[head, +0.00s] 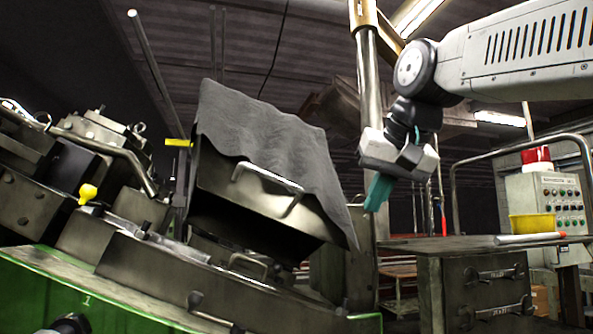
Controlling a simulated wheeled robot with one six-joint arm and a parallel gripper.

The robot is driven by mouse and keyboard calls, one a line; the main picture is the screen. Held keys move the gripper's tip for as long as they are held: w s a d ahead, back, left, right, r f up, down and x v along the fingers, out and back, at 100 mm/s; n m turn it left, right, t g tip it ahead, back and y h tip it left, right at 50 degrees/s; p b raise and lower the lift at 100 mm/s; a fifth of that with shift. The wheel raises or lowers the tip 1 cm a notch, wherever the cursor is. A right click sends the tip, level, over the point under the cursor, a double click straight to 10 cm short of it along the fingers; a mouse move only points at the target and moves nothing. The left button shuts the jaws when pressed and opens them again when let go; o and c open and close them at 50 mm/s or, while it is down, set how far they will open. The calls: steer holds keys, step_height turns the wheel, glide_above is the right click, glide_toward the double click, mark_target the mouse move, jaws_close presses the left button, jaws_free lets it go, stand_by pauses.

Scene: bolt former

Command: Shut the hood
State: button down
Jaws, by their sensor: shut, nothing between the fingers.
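The hood (225,190) is a dark metal box cover in the middle of the head view. It sits tilted above the machine body, with a dark gap under its lower edge. A grey cloth (260,135) lies over its top and hangs down its right side. A metal bar handle (268,178) is on its front face. My gripper (376,196) hangs to the right of the hood, fingers pointing down. Its teal fingers are shut and empty, apart from the hood and its handle. The hood's hinge side is hidden.
The green machine base (100,300) runs along the lower left, with a yellow knob (87,193) above it. A metal post (368,80) rises behind my gripper. At right stand a workbench (430,245), a yellow bin (532,223) and a control box (548,195).

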steer(key=w+a+r+t+y, duration=0.1)
steer(key=w+a+r, duration=0.1)
steer(key=a+r, duration=0.35)
steer(key=w+a+r+t+y, duration=0.1)
steer(key=w+a+r+y, duration=0.15)
steer(key=r, duration=0.65)
steer(key=shift+h, duration=0.35)
steer(key=x, duration=0.5)
steer(key=a+x, duration=0.1)
steer(key=x, duration=0.3)
steer(key=shift+a+f, duration=0.1)
steer(key=f, duration=0.1)
steer(key=s+f, duration=0.1)
steer(key=f, duration=0.1)
steer(key=shift+s+a, duration=0.3)
steer(key=shift+a, duration=0.1)
